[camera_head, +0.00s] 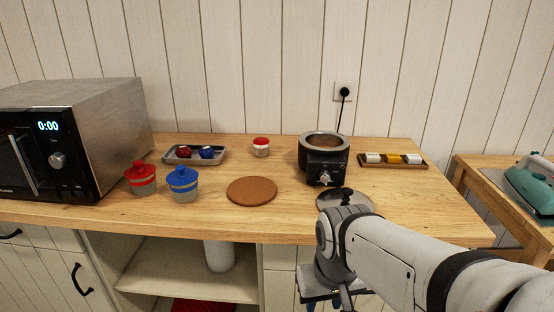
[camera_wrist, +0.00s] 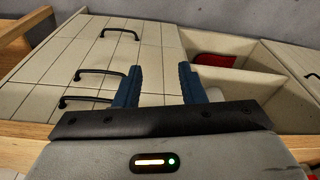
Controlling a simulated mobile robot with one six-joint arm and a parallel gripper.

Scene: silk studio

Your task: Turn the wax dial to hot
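The wax pot (camera_head: 323,157) is a black and metal warmer standing toward the right of the wooden counter, with brown wax inside. Its dial (camera_head: 325,178) is a small knob on the front face; its setting is too small to read. My gripper (camera_wrist: 160,88) shows in the wrist view with its two blue fingers apart and nothing between them. In the head view my arm reaches in from the right, and the gripper hangs below the counter's front edge, partly hidden. It is apart from the dial. The wrist view shows drawers and an open shelf, not the pot.
A round dark lid (camera_head: 346,198) lies in front of the pot near my arm. A cork mat (camera_head: 252,190), red jar (camera_head: 140,178), blue jar (camera_head: 183,184) and microwave (camera_head: 75,135) are to the left. A wooden tray (camera_head: 394,165) with blocks is right of the pot.

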